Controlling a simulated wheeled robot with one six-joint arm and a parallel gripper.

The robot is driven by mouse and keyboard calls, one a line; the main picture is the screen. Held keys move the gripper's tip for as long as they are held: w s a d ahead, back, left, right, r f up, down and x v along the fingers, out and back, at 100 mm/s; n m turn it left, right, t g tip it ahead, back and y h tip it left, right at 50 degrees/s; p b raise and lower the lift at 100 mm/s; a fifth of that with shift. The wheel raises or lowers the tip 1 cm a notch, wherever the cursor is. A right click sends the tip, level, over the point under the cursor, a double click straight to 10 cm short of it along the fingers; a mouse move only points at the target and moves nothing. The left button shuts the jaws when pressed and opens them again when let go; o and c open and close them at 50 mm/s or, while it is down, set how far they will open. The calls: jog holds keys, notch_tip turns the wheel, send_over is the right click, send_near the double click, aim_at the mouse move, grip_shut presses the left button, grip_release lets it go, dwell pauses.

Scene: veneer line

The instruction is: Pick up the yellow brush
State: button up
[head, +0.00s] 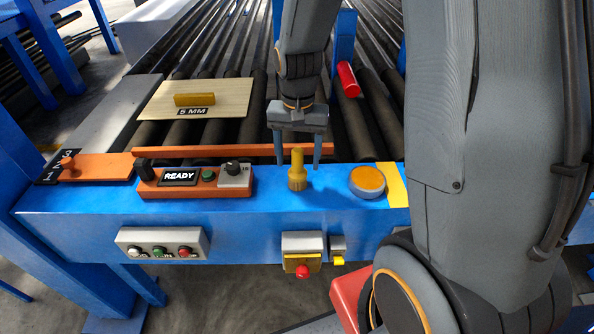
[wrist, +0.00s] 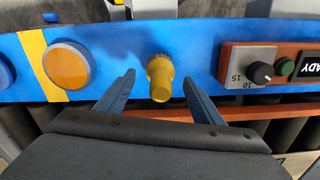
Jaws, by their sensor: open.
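The yellow brush (head: 298,170) stands upright on the blue frame edge of the roller line, its narrower handle up and its wider part down. In the wrist view the brush (wrist: 160,78) appears just beyond the fingertips, roughly midway between them. My gripper (head: 297,165) points down, with one finger on each side of the brush in the head view. My gripper (wrist: 160,80) is open and empty. I cannot tell whether the fingers are level with the handle or behind it.
An orange control box (head: 195,181) with a READY display is left of the brush. A round orange-topped disc (head: 367,181) is right of it, beside a yellow stripe (head: 391,184). An orange bar (head: 230,151) runs behind. A veneer sheet (head: 235,92) and red cylinder (head: 348,79) lie on the rollers.

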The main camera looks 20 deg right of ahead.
aim_at(297, 170)
jog(key=shift+a+f+p, duration=0.1)
jog(key=shift+f+p, duration=0.6)
jog(key=shift+f, duration=1.55)
jog(key=c, duration=1.1)
jog(key=shift+c, duration=0.3)
jog(key=shift+r, duration=0.15)
notch_tip(297, 170, up, 10)
jog(key=shift+f+b, duration=0.15)
jog(key=shift+b, duration=0.9)
